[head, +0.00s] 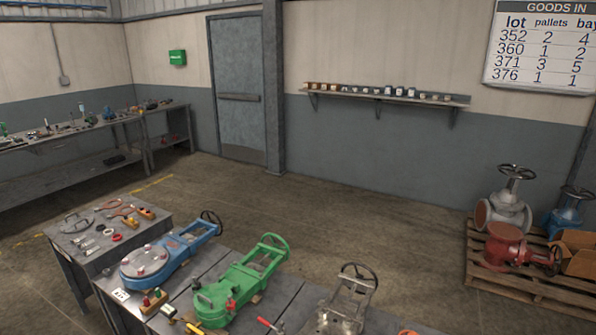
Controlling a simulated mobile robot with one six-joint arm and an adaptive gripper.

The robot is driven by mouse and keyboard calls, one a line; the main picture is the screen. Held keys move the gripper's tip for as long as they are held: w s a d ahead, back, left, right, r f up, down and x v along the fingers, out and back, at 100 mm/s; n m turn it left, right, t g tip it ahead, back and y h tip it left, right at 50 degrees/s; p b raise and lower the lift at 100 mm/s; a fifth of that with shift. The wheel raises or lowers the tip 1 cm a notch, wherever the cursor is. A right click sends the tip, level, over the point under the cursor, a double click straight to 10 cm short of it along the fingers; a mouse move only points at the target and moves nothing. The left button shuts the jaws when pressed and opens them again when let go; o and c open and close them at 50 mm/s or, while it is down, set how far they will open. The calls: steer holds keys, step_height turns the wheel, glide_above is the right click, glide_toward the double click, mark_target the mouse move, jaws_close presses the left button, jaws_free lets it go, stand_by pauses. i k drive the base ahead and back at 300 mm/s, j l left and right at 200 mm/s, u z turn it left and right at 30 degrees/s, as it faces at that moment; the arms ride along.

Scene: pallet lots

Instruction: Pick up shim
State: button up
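I cannot make out with certainty which item is the shim; the small parts on the benches are too small to tell apart. Small tools and parts lie on the near-left bench (65,243), among them a red ring (117,237) and orange-brown tools. On the front bench (205,262) lie a blue valve (165,262), a green valve (240,285) and a bare-metal valve (345,303), with small items around them. My gripper is not in view.
A long workbench (60,143) with many items stands along the left wall. A wall shelf (385,97) holds small pieces. A pallet (530,285) at right bears red, grey and blue valves and a cardboard box (580,253). The floor (330,200) between is clear.

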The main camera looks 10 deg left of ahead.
mark_target(79, 247)
steer(key=j+u, duration=0.15)
steer(key=u, duration=0.2)
steer(key=i+j+u, duration=0.1)
steer(key=u, duration=0.25)
steer(key=i+j+u, duration=0.4)
steer(key=i+j, duration=0.3)
steer(key=j, duration=0.25)
steer(key=i+j+u, duration=0.35)
steer(key=i+j, duration=0.85)
steer(key=i, duration=0.2)
steer(key=i+j, duration=0.5)
steer(key=i, duration=0.15)
